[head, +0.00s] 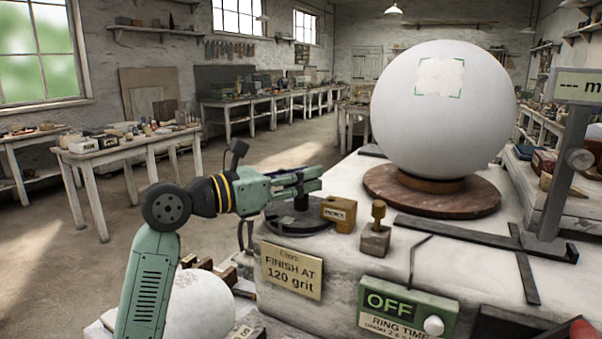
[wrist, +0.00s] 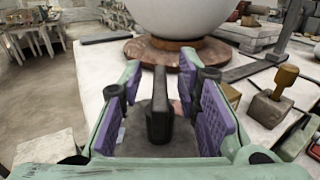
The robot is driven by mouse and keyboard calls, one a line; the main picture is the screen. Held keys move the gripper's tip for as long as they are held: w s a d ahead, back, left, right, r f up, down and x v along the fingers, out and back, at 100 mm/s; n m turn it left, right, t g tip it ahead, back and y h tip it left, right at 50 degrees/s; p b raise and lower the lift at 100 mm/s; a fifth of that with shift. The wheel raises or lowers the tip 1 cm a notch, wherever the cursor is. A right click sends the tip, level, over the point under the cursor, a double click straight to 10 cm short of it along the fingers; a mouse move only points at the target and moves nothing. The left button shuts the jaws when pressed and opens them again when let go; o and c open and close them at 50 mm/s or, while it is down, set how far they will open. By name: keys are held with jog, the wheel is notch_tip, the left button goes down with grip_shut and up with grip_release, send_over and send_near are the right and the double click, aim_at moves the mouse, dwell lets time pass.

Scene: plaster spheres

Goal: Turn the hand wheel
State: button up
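The hand wheel (head: 288,228) is a dark, flat disc on the left end of the pale bench, partly hidden under my gripper (head: 308,182). In the wrist view a dark upright handle (wrist: 158,118) stands between the purple-padded fingers of my gripper (wrist: 159,76). The fingers are apart, with a gap on each side of the handle; neither pad appears to touch it. A large white plaster sphere (head: 440,120) with a marked rough patch rests on a round reddish-brown turntable (head: 385,187) behind and right of the wheel.
A brass-coloured block (head: 338,214) and a small stone block with a brass knob (head: 376,236) stand just right of the wheel. A dark metal bar (head: 450,236) and a grey post (head: 562,165) are farther right. A green box reading OFF (head: 405,308) is on the bench front.

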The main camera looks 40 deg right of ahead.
grip_shut()
dwell(0.3)
dwell(0.6)
